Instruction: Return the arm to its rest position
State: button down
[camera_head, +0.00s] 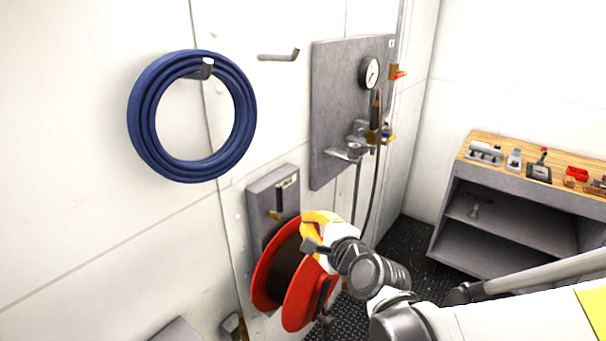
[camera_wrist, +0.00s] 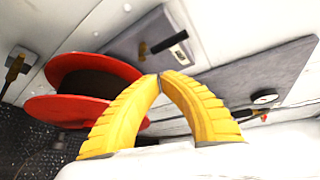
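My gripper (camera_head: 318,222) is at the end of my arm, in front of the red hose reel (camera_head: 304,296) on the white wall. In the wrist view the two yellow fingers of my gripper (camera_wrist: 160,80) arch together and their tips meet. Nothing shows between them. The reel (camera_wrist: 72,108) shows left of the fingers in the wrist view. In the head view my arm reaches from the lower right toward the reel and hides part of its right side. I cannot tell whether the gripper touches the reel.
A blue hose coil (camera_head: 146,142) hangs on a wall hook. A grey panel (camera_head: 328,105) carries a gauge (camera_head: 369,73) and valves. A grey backplate (camera_head: 262,200) sits behind the reel. A wood-topped bench (camera_head: 460,150) with small tools stands at the right. Dark deck (camera_head: 400,240) shows between.

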jog(key=s+d+f+n+g+h, duration=0.1)
jog(key=s+d+n+g+h, duration=0.2)
jog(key=s+d+n, duration=0.5)
jog(key=s+d+f+n+g+h, duration=0.1)
jog(key=s+d+n+g+h, duration=0.2)
jog(key=s+d+n, duration=0.5)
jog(key=s+d, duration=0.1)
jog(key=s, duration=0.4)
jog(key=shift+s+d+n+g, duration=0.15)
jog(key=shift+s+n+g, duration=0.15)
jog(key=shift+s+n, duration=0.1)
jog(key=shift+f, duration=0.1)
